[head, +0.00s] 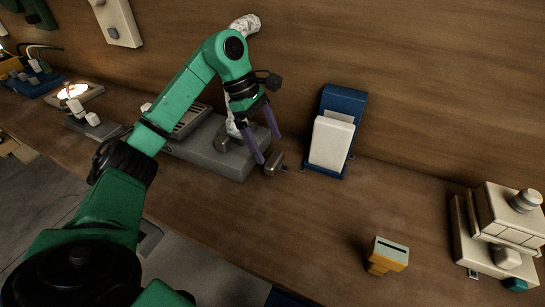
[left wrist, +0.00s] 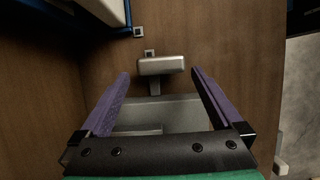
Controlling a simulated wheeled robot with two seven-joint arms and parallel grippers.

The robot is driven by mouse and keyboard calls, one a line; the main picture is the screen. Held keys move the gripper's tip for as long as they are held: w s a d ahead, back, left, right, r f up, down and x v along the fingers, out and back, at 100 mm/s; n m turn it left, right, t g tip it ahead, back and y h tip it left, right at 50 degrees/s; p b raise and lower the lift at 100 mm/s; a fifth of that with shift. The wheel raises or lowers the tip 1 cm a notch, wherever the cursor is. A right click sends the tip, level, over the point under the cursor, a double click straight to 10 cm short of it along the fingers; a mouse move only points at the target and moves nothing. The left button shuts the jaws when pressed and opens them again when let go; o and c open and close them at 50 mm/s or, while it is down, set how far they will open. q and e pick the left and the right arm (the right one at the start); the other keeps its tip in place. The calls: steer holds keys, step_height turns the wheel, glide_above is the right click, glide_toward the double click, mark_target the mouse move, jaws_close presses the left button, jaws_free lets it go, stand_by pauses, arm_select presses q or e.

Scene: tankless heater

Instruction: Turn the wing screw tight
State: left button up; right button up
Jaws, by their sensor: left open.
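The wing screw (head: 274,164) is a grey metal piece with a wide, rounded head at the right end of a grey device (head: 215,160) on the wooden counter. In the left wrist view the wing screw (left wrist: 161,65) lies crosswise just at the fingertips, roughly centred between them, with a gap on each side. My left gripper (head: 267,146) is open, its two purple fingers pointing down to the wing screw. The left wrist view also shows the open left gripper (left wrist: 160,74) with nothing held. My right gripper is not in view.
A blue stand with a white panel (head: 332,142) is close to the right of the wing screw. A yellow block (head: 386,254) and a cream machine (head: 503,225) stand farther right. The counter between them is clear. A wooden wall (head: 400,75) rises behind.

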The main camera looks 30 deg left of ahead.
mark_target(274, 157)
arm_select(q)
steer(key=shift+x, duration=2)
steer(key=shift+c, duration=0.3)
steer(key=shift+r, duration=0.1)
steer(key=c, duration=0.9)
steer(key=shift+c, duration=0.2)
